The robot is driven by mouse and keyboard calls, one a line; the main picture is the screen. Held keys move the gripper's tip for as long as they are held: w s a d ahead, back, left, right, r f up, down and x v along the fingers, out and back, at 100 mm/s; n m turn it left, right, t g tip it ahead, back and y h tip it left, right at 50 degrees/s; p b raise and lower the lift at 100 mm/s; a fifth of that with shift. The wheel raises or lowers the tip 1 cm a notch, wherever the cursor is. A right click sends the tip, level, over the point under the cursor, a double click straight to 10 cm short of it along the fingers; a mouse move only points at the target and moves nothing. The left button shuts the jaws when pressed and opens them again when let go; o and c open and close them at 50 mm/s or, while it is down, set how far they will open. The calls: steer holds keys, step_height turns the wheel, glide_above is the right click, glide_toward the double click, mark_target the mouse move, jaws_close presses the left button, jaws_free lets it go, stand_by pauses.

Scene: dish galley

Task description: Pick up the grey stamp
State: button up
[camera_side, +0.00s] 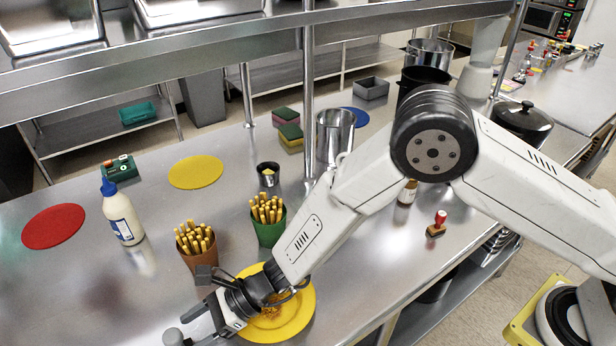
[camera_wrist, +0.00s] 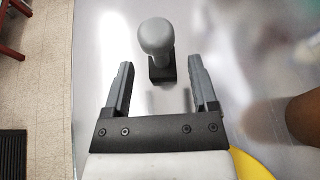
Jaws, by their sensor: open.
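The grey stamp (camera_wrist: 157,38) has a rounded grey knob on a dark block. In the wrist view it stands on the steel counter just beyond my gripper (camera_wrist: 160,82), roughly in line with the gap between the fingers. My gripper is open and empty, with one finger on each side of that gap. In the side view my gripper (camera_side: 200,325) is low at the bottom edge, and the stamp's grey knob (camera_side: 173,337) shows just left of it, partly cut off by the frame.
A yellow plate (camera_side: 300,318) lies under my wrist. A brown cup (camera_side: 197,262) and a green cup (camera_side: 268,232) of yellow sticks stand behind it. A white bottle (camera_side: 122,215) and a red disc (camera_side: 53,226) are farther left. The counter's edge (camera_wrist: 72,60) runs left of the stamp.

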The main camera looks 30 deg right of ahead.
mark_target(176, 344)
steer(key=shift+x, duration=2.1)
jaws_close()
